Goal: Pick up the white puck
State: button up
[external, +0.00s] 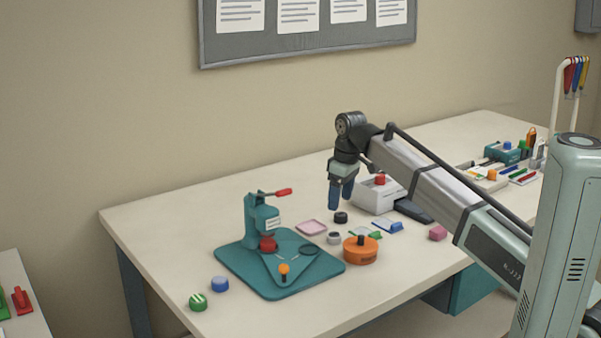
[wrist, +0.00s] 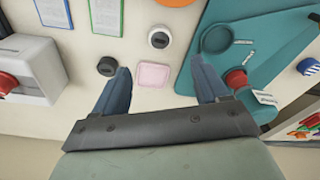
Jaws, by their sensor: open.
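The white puck (external: 334,238) is a small pale cylinder with a dark centre on its top. It stands on the table between the pink square tray and the orange round box. In the wrist view the white puck (wrist: 159,37) is upright beyond the fingertips, near the top middle. My gripper (external: 340,203) hangs pointing down above the table, behind the puck. In the wrist view my gripper (wrist: 160,64) has its two blue fingers wide apart with nothing held between them. A black puck (wrist: 107,66) stands close beside the left finger.
The pink square tray (wrist: 153,75) lies between the fingers in the wrist view. A teal press (external: 262,225) on its mat stands left, an orange round box (external: 361,251) in front. A white box (external: 372,201) with a red knob is behind right.

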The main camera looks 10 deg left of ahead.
aim_at(334, 235)
jog(key=shift+w+a+f, duration=0.1)
jog(key=shift+a+f, duration=0.1)
jog(key=shift+f, duration=1.65)
jog(key=shift+w+a+f, duration=0.1)
jog(key=shift+a+f, duration=0.1)
jog(key=shift+f, duration=1.65)
jog(key=shift+w+a+f, duration=0.1)
jog(key=shift+a+f, duration=0.1)
jog(key=shift+f, duration=1.65)
jog(key=shift+c, duration=0.3)
jog(key=c, duration=1.1)
jog(key=shift+r, duration=0.1)
